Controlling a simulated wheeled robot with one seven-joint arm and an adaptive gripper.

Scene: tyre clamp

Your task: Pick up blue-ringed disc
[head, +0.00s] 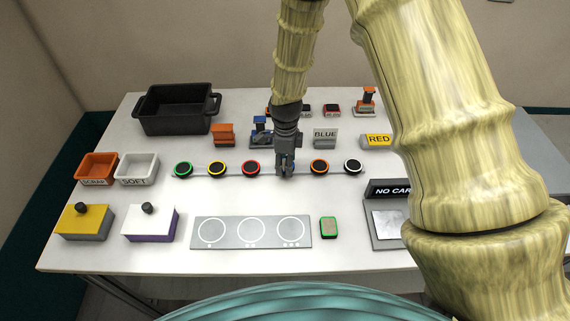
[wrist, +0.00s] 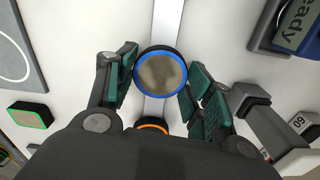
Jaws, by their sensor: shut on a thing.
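The blue-ringed disc (wrist: 160,70) has a dark rim and a greyish-brown face, and lies between the two green-padded fingers in the wrist view. My gripper (wrist: 160,78) is shut on it. In the head view my gripper (head: 285,170) points down at the strip between the red-ringed disc (head: 251,169) and the orange-ringed disc (head: 320,167). There the gripper hides most or all of the blue-ringed disc. Whether the disc is clear of the strip I cannot tell.
Green-ringed (head: 183,169), yellow-ringed (head: 217,168) and white-ringed (head: 352,166) discs share the strip. A plate with three circles (head: 200,241) lies in front, beside a green-edged block (head: 328,227).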

